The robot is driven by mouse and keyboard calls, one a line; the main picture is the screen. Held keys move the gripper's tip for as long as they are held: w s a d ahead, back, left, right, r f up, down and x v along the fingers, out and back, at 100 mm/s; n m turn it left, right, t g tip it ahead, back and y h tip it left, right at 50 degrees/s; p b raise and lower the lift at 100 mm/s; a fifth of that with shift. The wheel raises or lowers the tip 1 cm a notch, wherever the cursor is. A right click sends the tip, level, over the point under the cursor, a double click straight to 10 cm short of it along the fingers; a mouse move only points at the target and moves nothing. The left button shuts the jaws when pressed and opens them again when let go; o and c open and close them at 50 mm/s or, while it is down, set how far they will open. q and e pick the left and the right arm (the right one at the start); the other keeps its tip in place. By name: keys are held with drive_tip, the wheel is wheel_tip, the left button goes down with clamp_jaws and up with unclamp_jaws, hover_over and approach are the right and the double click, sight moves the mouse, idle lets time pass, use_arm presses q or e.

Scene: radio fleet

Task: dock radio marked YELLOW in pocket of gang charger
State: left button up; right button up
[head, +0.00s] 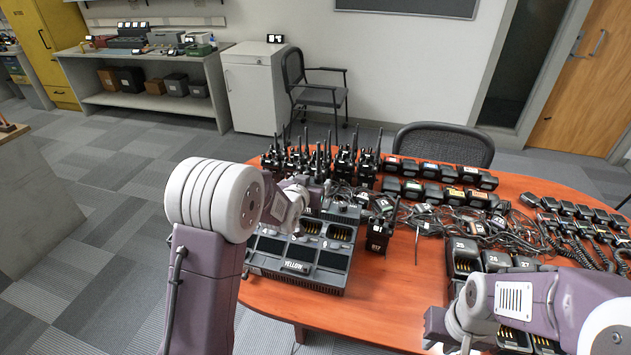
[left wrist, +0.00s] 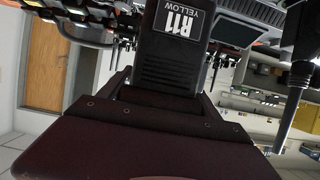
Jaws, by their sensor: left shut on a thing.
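In the head view my left arm hides most of this gripper and the radio. The gang charger marked YELLOW (head: 296,267) is a dark block with several pockets at the table's left edge. Its front pockets look empty; its back part is partly hidden behind my left arm. My right gripper (head: 445,330) is at the bottom right, and its fingers are not clear.
Several radios with antennas (head: 322,160) stand behind the charger. Another radio (head: 378,236) stands just right of it. Tangled cables (head: 455,215), battery packs and numbered chargers (head: 466,262) fill the right. The orange tabletop (head: 385,295) is bare at the front middle.

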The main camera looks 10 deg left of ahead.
use_arm(q)
drive_tip(key=shift+a, duration=0.2)
drive_tip(key=shift+w+f, duration=0.1)
drive_tip(key=shift+d+f+b, duration=0.1)
drive_tip(key=shift+f+b, duration=0.4)
drive_tip(key=shift+b, duration=0.2)
wheel_tip(320, 180, down, 5)
drive_tip(key=b, duration=0.4)
drive_tip(key=shift+r, duration=0.15)
drive_tip(key=shift+b, duration=0.45)
idle(0.5)
drive_tip(key=shift+f+b, duration=2.1)
drive_tip(key=shift+f, duration=0.15)
drive_tip(key=o, duration=2)
drive_tip(key=shift+c, duration=0.2)
